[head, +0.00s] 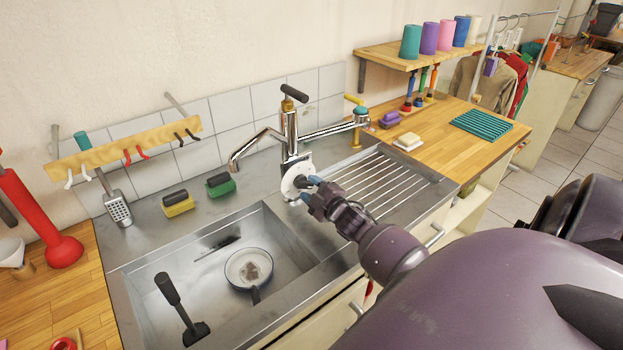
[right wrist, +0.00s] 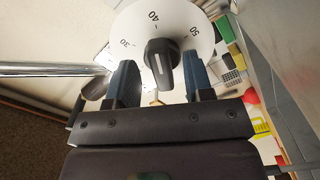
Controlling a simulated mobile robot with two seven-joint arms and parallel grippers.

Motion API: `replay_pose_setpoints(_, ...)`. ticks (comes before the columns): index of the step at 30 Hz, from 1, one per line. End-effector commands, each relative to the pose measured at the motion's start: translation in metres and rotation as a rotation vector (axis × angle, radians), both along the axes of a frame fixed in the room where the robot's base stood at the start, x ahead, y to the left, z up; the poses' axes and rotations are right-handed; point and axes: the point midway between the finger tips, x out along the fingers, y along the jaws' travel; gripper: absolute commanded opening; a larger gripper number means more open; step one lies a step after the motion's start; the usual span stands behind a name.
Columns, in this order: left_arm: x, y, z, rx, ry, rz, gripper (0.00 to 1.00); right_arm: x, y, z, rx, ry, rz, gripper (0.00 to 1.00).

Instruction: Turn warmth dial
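The warmth dial is a white round plate (head: 296,180) on the front of the sink's mixer tap (head: 290,130). In the right wrist view the plate (right wrist: 160,18) shows the numbers 30, 40 and 50 around a black knob (right wrist: 158,62). The knob's pale line lies roughly in line with the 40. My right gripper (head: 309,190) is at the dial, in front of the plate. In the right wrist view its two blue-grey fingers (right wrist: 160,82) stand apart on either side of the knob, with a visible gap on both sides. My left gripper is in neither view.
The steel sink (head: 130,300) below holds a pan (head: 249,268) and a black-handled tool (head: 180,308). Two sponges (head: 178,203) sit behind the basin. A ribbed drainboard (head: 385,180) and a wooden counter (head: 440,145) extend right. The tap's spout reaches left.

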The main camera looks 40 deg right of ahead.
Motion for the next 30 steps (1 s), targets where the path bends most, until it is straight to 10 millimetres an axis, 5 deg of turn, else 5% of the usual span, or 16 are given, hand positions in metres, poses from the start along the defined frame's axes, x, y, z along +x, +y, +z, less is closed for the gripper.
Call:
replay_pose_setpoints(11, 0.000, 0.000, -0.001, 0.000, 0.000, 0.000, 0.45, -0.007, 0.001, -0.001, 0.000, 0.001, 0.001, 0.47)
replay_pose_setpoints(30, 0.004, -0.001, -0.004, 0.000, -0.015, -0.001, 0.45, -0.099, 0.011, -0.001, -0.001, 0.001, 0.000, 0.47)
